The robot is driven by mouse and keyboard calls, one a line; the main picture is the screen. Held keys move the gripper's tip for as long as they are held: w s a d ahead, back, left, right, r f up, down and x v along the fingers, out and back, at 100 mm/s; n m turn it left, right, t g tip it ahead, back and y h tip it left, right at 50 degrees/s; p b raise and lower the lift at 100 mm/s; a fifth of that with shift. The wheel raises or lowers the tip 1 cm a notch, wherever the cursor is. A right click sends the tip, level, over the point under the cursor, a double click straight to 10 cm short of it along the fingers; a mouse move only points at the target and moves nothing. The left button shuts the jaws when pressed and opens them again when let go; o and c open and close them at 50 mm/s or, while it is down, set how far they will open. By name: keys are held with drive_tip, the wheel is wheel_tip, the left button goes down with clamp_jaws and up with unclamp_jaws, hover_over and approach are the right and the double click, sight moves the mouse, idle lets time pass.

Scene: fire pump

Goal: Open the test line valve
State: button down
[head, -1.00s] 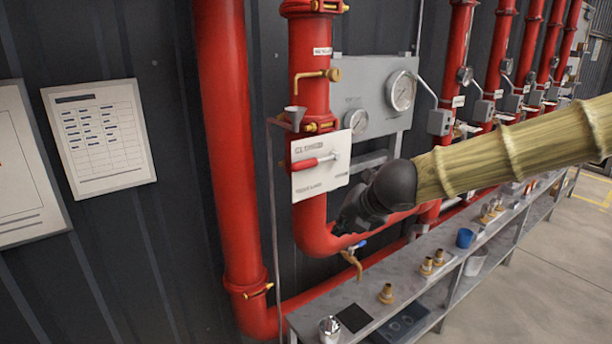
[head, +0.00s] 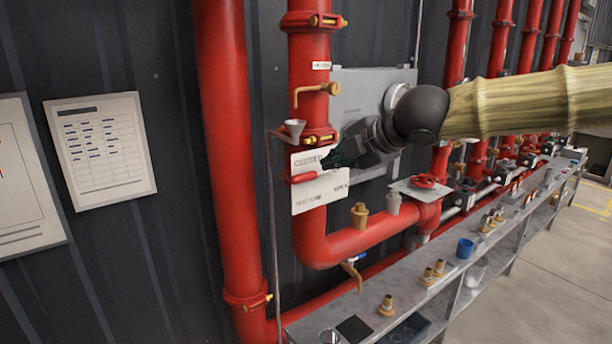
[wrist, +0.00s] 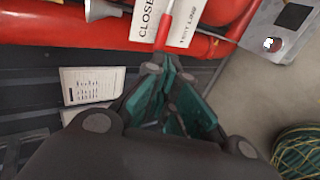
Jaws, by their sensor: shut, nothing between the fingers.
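The test line valve plate (head: 318,194) is white, on the red vertical pipe, and is lettered with an OPEN mark at its lower right. Its red lever handle (head: 303,177) points left; its pivot end is hidden behind my gripper. My gripper (head: 334,160) is shut and empty, at the plate's upper right, its tips close to the lever. In the wrist view the green-padded fingers (wrist: 164,66) point at the red handle (wrist: 164,32), between the words CLOSED and TEST LINE. I cannot tell whether they touch it.
A brass hook-shaped fitting (head: 318,90) and a small funnel (head: 295,127) sit above the plate. A grey gauge panel (head: 350,82) is behind my arm. A red handwheel (head: 428,181) is to the right. Below, a grey shelf (head: 412,308) carries brass fittings and a blue cup (head: 465,248).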

sight(300, 182)
drive_tip(key=p+x, duration=0.2)
drive_tip(key=x, duration=1)
drive_tip(key=shift+w+a+f+p, duration=0.2)
drive_tip(key=shift+w+p, duration=0.05)
drive_tip(key=shift+p, duration=0.1)
drive_tip(key=shift+f, duration=0.2)
drive_tip(key=shift+f+b, duration=0.2)
drive_tip(key=shift+b, duration=0.6)
